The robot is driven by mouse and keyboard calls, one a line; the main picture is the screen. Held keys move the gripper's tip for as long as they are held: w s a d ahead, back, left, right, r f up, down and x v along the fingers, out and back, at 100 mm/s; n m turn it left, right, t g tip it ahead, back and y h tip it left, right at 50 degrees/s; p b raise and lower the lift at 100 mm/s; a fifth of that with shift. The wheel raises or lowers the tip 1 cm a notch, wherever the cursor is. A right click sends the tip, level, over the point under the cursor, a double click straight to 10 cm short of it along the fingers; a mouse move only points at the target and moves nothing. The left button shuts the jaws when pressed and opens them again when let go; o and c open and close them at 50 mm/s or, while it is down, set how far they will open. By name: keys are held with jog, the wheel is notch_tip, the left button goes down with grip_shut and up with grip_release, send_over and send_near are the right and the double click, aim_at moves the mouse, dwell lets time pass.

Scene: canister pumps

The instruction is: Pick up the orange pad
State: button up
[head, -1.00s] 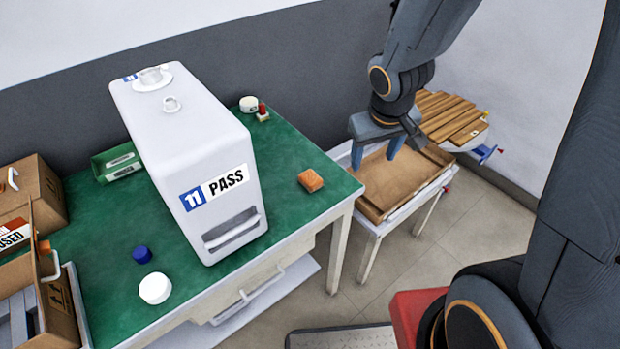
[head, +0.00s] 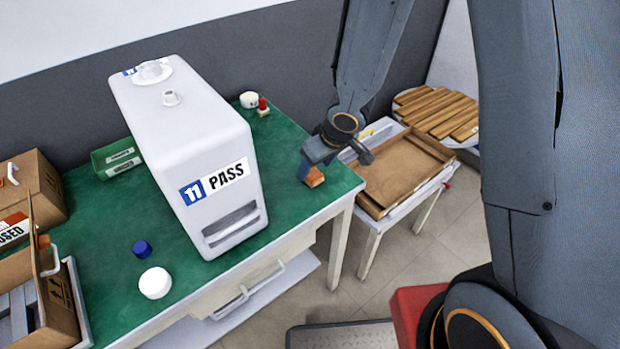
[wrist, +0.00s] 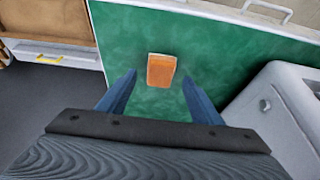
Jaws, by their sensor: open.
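The orange pad (head: 315,178) lies on the green table top (head: 290,215), near its right edge. In the head view my gripper (head: 309,172) is over the pad and partly hides it. In the wrist view the pad (wrist: 161,70) lies flat on the green surface, ahead of and between my two blue fingers. My gripper (wrist: 160,85) is open and empty, and its fingers are spread wider than the pad. I cannot tell exactly how high the fingertips are above the table.
A large white canister (head: 195,150) marked "11 PASS" stands left of the pad. A white cap (head: 155,283) and a blue cap (head: 141,248) lie in front of it. A red-topped item (head: 263,106) stands behind. A shallow brown tray (head: 375,209) is to the right.

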aim_at(312, 173)
jog(key=b+x, duration=0.1)
jog(key=x, duration=0.2)
jog(key=shift+f, duration=0.2)
jog(key=c, duration=1.2)
notch_tip(312, 173, up, 10)
jog(key=p, duration=0.8)
